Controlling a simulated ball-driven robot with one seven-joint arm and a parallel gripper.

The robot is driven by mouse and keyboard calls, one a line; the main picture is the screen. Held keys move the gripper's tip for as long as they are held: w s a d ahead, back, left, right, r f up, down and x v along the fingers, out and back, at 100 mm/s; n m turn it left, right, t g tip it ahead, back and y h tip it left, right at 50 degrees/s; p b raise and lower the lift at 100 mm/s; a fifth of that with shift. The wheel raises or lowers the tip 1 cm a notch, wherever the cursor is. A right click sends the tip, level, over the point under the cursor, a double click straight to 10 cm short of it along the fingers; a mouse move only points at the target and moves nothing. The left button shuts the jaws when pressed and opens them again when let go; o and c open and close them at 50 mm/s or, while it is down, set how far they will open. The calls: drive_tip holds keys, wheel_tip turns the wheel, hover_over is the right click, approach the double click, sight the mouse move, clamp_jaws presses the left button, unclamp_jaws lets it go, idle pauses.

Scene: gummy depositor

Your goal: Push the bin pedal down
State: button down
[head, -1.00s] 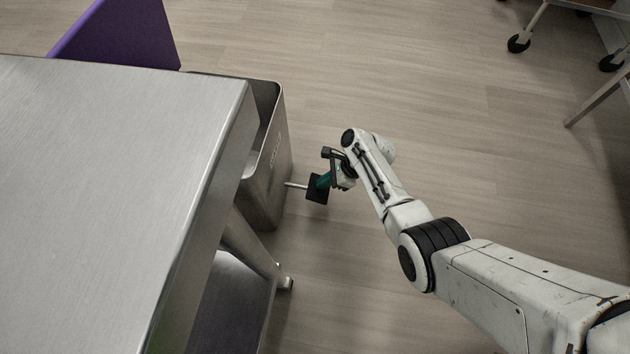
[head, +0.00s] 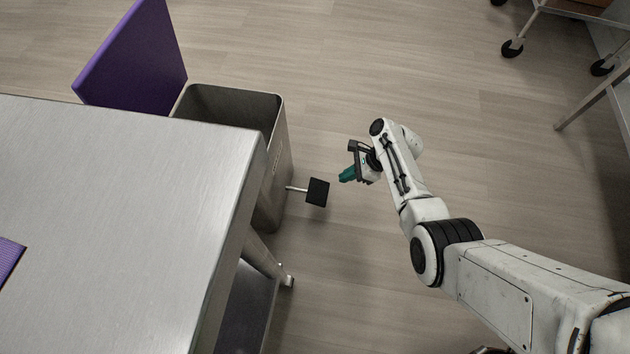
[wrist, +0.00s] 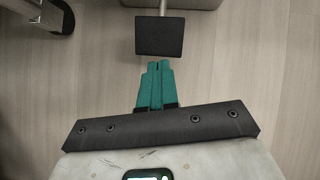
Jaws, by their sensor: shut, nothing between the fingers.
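The bin (head: 272,165) is a tall grey metal box beside the table, with its top open and the lid raised behind it as a purple panel (head: 135,58). Its pedal (head: 317,192) is a black square plate on a thin metal rod on the bin's right side. In the wrist view the pedal (wrist: 159,36) lies just ahead of the fingertips, with a gap in the picture. My gripper (head: 345,176) has teal fingers and is right of the pedal, apart from it. In the wrist view my gripper (wrist: 157,68) is shut and empty.
A steel table (head: 120,210) stands at the left, its corner overlapping the bin. A table leg (head: 265,262) stands near the bin's front. A wheeled cart (head: 530,30) is at the top right. The floor around the pedal is clear.

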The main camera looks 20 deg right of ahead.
drive_tip(key=shift+p+v, duration=0.65)
drive_tip(key=shift+v, duration=1.1)
